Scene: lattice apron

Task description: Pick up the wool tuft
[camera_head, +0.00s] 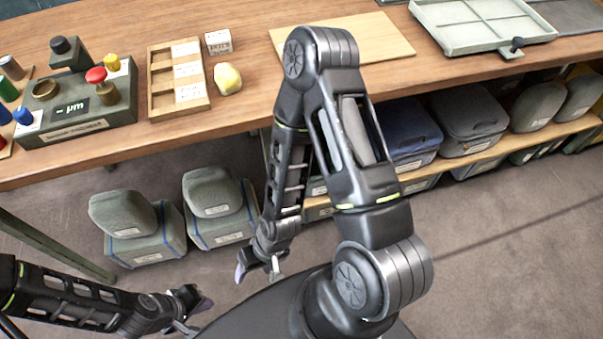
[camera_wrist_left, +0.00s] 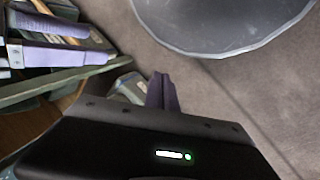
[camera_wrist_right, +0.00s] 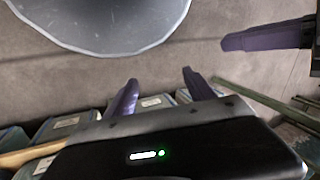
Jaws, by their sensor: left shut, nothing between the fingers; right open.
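A pale yellow lump that looks like the wool tuft (camera_head: 228,78) lies on the wooden bench top, near its front edge. My left gripper (camera_head: 198,312) is low above the floor, well below and in front of the bench. Its fingers are together and empty in the left wrist view (camera_wrist_left: 162,92). My right gripper (camera_head: 258,270) hangs below the bench edge, pointing down. Its fingers stand apart with nothing between them in the right wrist view (camera_wrist_right: 160,90). Neither gripper is near the tuft, and neither wrist view shows it.
Left of the tuft are a wooden compartment tray (camera_head: 162,107) and a grey device with coloured knobs (camera_head: 75,132). A small labelled block (camera_head: 218,42) sits behind it, a wooden board (camera_head: 385,38) to the right. Lidded bins (camera_head: 222,215) stand on the floor below.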

